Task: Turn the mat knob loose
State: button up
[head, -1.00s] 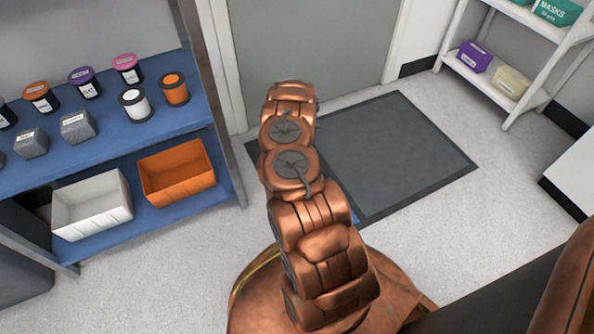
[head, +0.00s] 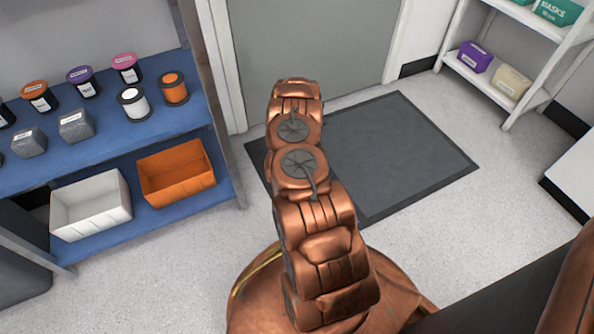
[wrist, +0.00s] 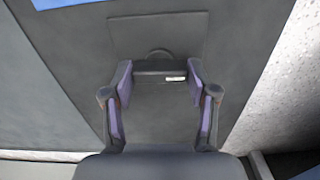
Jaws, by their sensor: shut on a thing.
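The dark grey mat (head: 400,160) lies on the floor in front of the door, and my arm covers its left part in the head view. In the wrist view the mat (wrist: 60,60) fills most of the picture. The mat knob (wrist: 150,66) shows there as a dark bar with a small pale mark, in front of a square plate (wrist: 185,32). My gripper (wrist: 160,72) has its purple-padded fingers closed on the knob's two ends. The head view does not show my gripper or the knob; they are hidden by my arm.
A blue shelf (head: 100,155) at left holds spools, jars, grey blocks, a white bin (head: 92,208) and an orange bin (head: 178,175). A white rack (head: 520,105) with boxes stands at right. Speckled floor (head: 500,210) is clear right of the mat.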

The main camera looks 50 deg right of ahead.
jog(key=shift+a, duration=0.1)
jog(key=o, duration=1.2)
jog(key=shift+c, duration=0.2)
notch_tip(320, 180, up, 12)
dwell(0.6)
